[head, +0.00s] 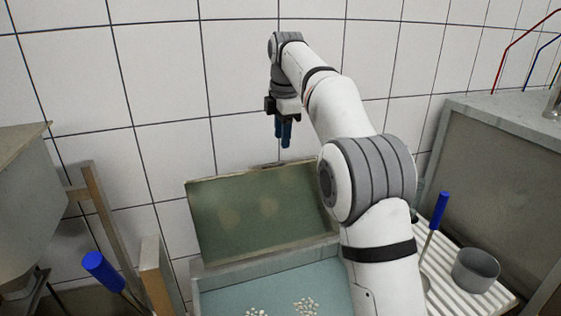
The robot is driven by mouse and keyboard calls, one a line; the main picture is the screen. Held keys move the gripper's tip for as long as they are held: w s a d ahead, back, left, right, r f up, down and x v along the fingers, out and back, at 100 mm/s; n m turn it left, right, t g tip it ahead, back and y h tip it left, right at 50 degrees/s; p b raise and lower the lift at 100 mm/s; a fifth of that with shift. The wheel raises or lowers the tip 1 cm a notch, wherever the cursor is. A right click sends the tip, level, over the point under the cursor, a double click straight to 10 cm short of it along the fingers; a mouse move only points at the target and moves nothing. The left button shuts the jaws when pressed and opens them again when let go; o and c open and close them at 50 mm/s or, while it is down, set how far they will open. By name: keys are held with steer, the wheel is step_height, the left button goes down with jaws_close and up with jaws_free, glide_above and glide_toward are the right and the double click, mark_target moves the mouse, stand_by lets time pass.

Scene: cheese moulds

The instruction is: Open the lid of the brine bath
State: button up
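The brine bath (262,266) is at the bottom middle of the head view, with blue-green liquid in it. Its green lid (255,218) is raised and leans back toward the tiled wall at the bath's rear edge, so the bath is open. My gripper (283,145) points down with its blue fingers above the lid's top edge, apart from it. The two fingers appear close together and look empty, but their gap is too small to judge. My arm hides the right end of the lid and part of the bath.
Small white pieces (306,304) show in the bath. On the right are a white ribbed drainboard (487,303), a grey cup (475,270), a blue-handled tool (440,210) and a grey basin (490,160). Another blue handle (103,271) and wooden boards (155,272) stand left.

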mark_target(281, 162)
steer(key=f, duration=0.4)
steer(key=w+f, duration=0.1)
steer(key=f, duration=0.2)
steer(key=shift+a, duration=0.15)
steer(key=shift+c, duration=0.3)
jaws_close()
